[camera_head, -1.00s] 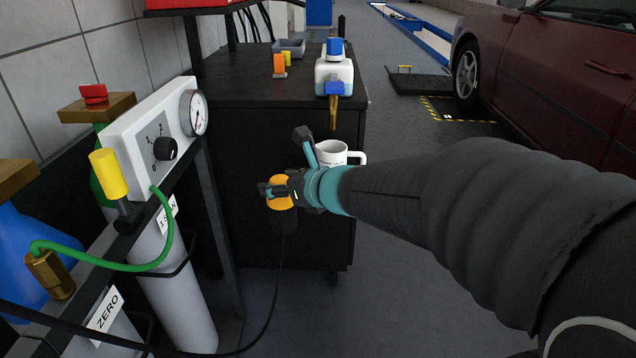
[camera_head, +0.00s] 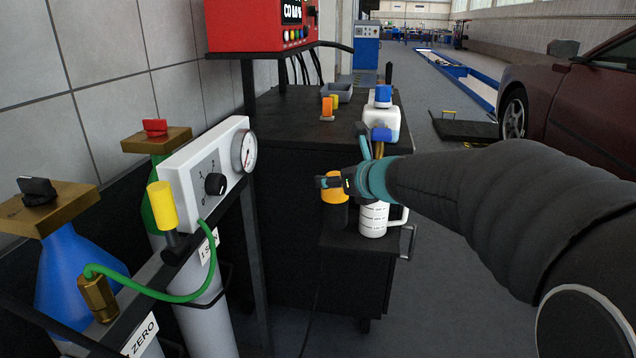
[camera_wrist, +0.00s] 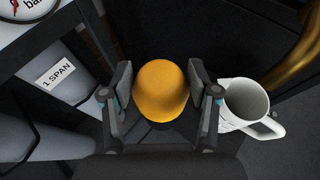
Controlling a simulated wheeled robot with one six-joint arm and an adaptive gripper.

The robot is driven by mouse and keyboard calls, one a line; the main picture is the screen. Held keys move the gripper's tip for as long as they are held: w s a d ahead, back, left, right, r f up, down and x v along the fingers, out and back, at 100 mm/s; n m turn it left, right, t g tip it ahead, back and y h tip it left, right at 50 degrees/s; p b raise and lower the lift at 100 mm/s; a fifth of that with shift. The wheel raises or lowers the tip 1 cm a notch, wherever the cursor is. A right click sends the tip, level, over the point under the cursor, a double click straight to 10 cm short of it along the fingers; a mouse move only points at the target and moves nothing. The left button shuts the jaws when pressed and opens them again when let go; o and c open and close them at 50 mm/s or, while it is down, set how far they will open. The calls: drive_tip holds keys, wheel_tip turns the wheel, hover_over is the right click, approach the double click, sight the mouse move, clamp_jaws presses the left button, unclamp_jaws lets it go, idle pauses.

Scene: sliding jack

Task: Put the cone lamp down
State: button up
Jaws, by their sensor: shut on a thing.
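The cone lamp (camera_head: 335,194) has an orange dome on top of a dark body. My gripper (camera_head: 331,183) is shut on it, and the lamp looks upright. In the wrist view the orange dome (camera_wrist: 160,88) sits between the two fingers of my gripper (camera_wrist: 160,95), one on each side. The lamp is just left of a white mug (camera_head: 374,218), above or on a low black ledge (camera_head: 350,241) of the dark cabinet. I cannot tell whether the lamp's base touches the ledge. Its lower end is hard to make out against the black.
The mug shows close to the right finger in the wrist view (camera_wrist: 243,103). A brass nozzle (camera_wrist: 298,48) is beyond it. A white jug with a blue cap (camera_head: 382,118) stands on the cabinet top. Gas cylinders and a gauge panel (camera_head: 205,175) are on the left. A car is on the right.

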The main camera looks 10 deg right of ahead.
drive_tip(key=w+d+p, duration=0.1)
drive_tip(key=w+d, duration=0.2)
drive_tip(key=w, duration=0.5)
wheel_tip(320, 180, down, 7)
drive_tip(key=b, duration=0.2)
drive_tip(key=shift+w+b, duration=0.25)
drive_tip(key=shift+b, duration=0.05)
drive_tip(key=shift+a+f, duration=0.1)
drive_tip(key=shift+f, duration=0.05)
drive_tip(key=o, duration=1.2)
